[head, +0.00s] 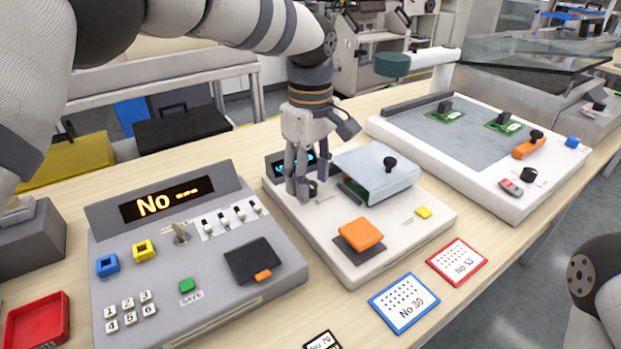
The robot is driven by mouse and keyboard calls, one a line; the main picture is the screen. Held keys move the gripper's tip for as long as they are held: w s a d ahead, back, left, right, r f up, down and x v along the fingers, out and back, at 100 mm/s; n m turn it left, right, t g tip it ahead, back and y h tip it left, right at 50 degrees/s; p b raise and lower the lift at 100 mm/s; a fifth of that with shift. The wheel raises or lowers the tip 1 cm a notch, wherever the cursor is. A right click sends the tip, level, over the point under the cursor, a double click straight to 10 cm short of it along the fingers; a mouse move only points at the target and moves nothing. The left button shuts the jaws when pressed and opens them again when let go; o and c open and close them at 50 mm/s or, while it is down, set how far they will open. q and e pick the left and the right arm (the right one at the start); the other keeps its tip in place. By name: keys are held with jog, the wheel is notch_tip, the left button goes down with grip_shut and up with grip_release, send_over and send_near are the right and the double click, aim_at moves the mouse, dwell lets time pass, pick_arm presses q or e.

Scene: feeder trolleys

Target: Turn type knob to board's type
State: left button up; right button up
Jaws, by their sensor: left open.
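My left gripper (304,185) points down over the left part of the white middle unit (300,225), open. A small dark round part shows at its fingertips, possibly a knob; I cannot tell whether the fingers touch it. A small display with teal characters (279,170) is partly hidden behind the gripper. A grey cover (375,172) with a black knob (389,163) stands on the unit, and a green edge, perhaps a board, shows under it. An orange block (361,234) lies in front. My right gripper is out of view.
A grey console (215,222) at left reads "No ---" and carries a key, switches and buttons. Cards "No 30" (404,302) and "No 53" (457,262) lie in front. The white right unit (480,185) holds two green boards (503,126). A red tray (38,320) is at lower left.

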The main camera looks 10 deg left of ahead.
pick_arm(q)
jog(key=shift+f, duration=0.6)
grip_shut()
jog(key=shift+r, duration=0.1)
